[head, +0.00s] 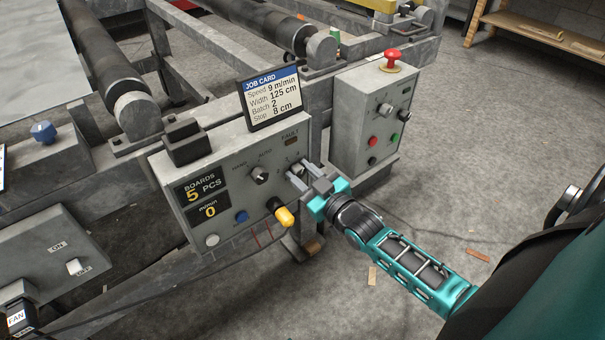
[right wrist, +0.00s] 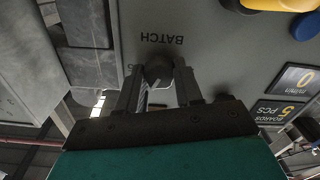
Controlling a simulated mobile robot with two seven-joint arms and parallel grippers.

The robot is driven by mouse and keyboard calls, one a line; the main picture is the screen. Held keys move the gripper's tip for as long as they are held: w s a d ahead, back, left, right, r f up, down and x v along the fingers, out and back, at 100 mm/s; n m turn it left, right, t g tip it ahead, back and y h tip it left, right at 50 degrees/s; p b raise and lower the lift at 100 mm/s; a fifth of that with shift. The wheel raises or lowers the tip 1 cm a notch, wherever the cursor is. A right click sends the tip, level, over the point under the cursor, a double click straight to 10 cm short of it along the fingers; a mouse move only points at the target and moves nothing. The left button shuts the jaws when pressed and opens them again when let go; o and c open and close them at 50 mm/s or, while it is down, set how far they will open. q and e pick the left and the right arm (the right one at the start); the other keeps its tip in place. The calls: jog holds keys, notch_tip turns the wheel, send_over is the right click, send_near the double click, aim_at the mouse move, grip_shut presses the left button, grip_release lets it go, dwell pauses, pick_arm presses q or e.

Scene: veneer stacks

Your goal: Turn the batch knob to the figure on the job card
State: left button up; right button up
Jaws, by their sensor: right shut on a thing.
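The job card (head: 273,97) stands on top of the control box and reads Speed 9 m/min, Width 125 cm, Batch 2, Stop 8 cm. The batch knob (head: 297,170) is on the right part of the box's front face (head: 222,200). My right gripper (head: 304,177) is shut on this knob, with a finger on either side. In the right wrist view the dark knob (right wrist: 158,69) sits between the fingers below an upside-down BATCH label. The fingers hide much of the dial, so I cannot tell which figure the knob points to. My left gripper is out of view.
The same panel has a mode knob (head: 260,175), a yellow handle (head: 284,214), a blue button (head: 240,216) and displays reading 5 PCS and 0 m/min. A box with a red emergency button (head: 391,60) stands just behind to the right. Open floor lies at right.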

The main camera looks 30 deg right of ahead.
jog(key=shift+c, duration=0.6)
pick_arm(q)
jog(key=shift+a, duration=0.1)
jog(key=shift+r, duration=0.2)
pick_arm(e)
jog(key=shift+n, duration=0.3)
jog(key=n+p, duration=0.2)
jog(key=n, duration=0.1)
jog(key=shift+n, duration=0.3)
jog(key=n+p, duration=0.1)
jog(key=n, duration=0.4)
jog(key=shift+a+f, duration=0.1)
jog(key=n, duration=0.6)
jog(key=shift+f+n, duration=0.15)
jog(key=shift+n, duration=0.25)
pick_arm(q)
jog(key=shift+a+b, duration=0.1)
jog(key=shift+b, duration=0.8)
pick_arm(e)
jog(key=shift+n, duration=1.9)
